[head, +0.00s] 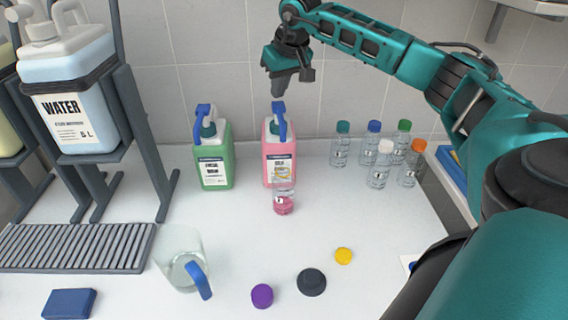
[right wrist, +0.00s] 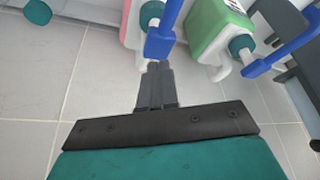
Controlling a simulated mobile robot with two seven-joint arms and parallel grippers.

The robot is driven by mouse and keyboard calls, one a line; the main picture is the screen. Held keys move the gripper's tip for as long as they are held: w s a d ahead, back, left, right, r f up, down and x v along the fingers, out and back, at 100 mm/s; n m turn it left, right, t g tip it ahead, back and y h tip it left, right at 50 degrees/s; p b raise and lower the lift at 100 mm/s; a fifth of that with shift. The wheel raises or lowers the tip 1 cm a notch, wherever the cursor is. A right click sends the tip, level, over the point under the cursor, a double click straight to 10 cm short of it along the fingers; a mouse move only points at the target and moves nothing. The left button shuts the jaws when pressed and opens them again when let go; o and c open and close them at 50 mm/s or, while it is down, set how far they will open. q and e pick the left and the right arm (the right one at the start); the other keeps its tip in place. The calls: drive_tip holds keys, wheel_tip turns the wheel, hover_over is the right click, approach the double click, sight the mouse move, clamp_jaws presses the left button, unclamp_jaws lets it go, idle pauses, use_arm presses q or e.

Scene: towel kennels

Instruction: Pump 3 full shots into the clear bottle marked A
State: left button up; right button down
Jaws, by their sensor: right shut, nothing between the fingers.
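A pink pump jug (head: 279,152) with a blue pump head (head: 279,112) stands near the back wall. A small clear bottle (head: 283,202) stands in front of it with pink liquid in its lower part. It has a small label whose letter I cannot read. My right gripper (head: 281,94) is shut and empty, pointing down just above the pink jug's pump head. In the right wrist view, the closed fingers (right wrist: 157,70) point toward the blue pump head (right wrist: 161,44); I cannot tell if they touch. My left gripper is out of view.
A green pump jug (head: 213,168) stands left of the pink one. Several capped clear bottles (head: 379,165) stand at right. A jug (head: 181,262), purple cap (head: 262,296), dark round piece (head: 312,282) and yellow cap (head: 344,256) lie in front. A water tank (head: 72,115) is at left.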

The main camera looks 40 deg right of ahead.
sight(279, 104)
drive_tip(key=shift+f, duration=0.15)
drive_tip(key=shift+f+b, duration=1.1)
drive_tip(key=shift+f, duration=1.1)
drive_tip(key=shift+r, duration=0.1)
drive_tip(key=shift+r+p, duration=1.15)
drive_tip(key=shift+p, duration=0.05)
drive_tip(key=shift+r, duration=1.1)
wheel_tip(279, 104, up, 6)
